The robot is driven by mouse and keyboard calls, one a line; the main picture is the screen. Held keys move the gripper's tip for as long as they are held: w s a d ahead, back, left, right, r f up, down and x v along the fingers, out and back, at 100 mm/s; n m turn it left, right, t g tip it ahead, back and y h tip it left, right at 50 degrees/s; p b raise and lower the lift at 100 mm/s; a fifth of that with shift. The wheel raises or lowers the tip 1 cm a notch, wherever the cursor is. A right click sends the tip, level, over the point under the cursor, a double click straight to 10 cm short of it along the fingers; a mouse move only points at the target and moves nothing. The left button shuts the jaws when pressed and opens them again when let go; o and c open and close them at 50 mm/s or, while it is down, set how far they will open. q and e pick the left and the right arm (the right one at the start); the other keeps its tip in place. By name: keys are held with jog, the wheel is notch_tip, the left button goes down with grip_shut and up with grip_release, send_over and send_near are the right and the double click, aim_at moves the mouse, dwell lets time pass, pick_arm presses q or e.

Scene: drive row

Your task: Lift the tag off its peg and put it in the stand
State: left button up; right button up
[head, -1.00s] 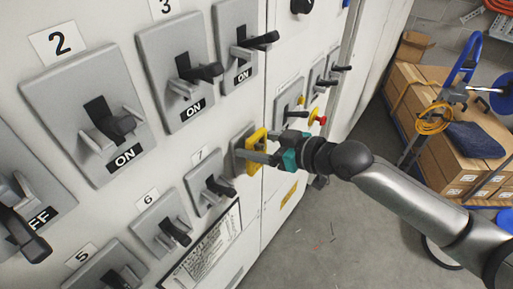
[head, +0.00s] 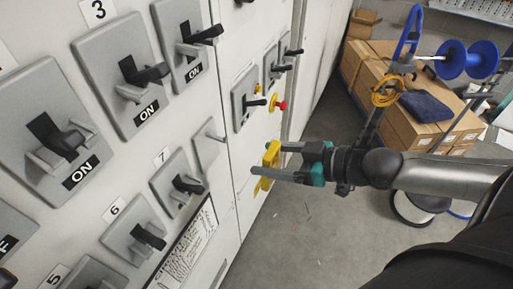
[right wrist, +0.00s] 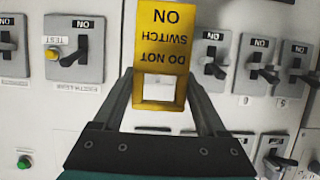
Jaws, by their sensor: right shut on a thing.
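The yellow tag (head: 270,160), lettered "DO NOT SWITCH ON", is between the fingertips of my right gripper (head: 263,158), which is shut on it. In the right wrist view the tag (right wrist: 166,40) shows its lettering upside down, with a square window at its lower end between the fingers (right wrist: 158,85). A grey plate with a small peg (head: 207,143) is on the panel, left of the tag and bare. The tag appears clear of it. I cannot make out a stand in either view. My left gripper is not in view.
The switch panel (head: 230,190) with several black-handled switches fills the left. Cardboard boxes (head: 368,75) and a blue reel (head: 453,60) are at the back right. Grey floor (head: 300,225) lies open below my right arm.

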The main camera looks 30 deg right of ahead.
jog(key=shift+s+d+p, duration=0.7)
jog(key=shift+s+d, duration=0.1)
jog(key=shift+s, duration=0.2)
jog(key=shift+s+d+p, duration=0.65)
jog(key=shift+s+d, duration=0.1)
jog(key=shift+s, duration=0.25)
jog(key=shift+s+r, duration=0.1)
jog(key=shift+r, duration=0.15)
jog(key=shift+r+p, duration=0.65)
jog(key=shift+p, duration=0.4)
jog(key=shift+d, duration=0.15)
jog(key=p, duration=0.6)
send_near(275, 164)
jog(key=shift+s+d+f, duration=0.15)
jog(key=shift+s+d, duration=0.2)
jog(key=shift+s, duration=0.2)
jog(key=shift+s+d+f, duration=0.15)
jog(key=shift+s+d, duration=0.25)
jog(key=shift+s, duration=0.15)
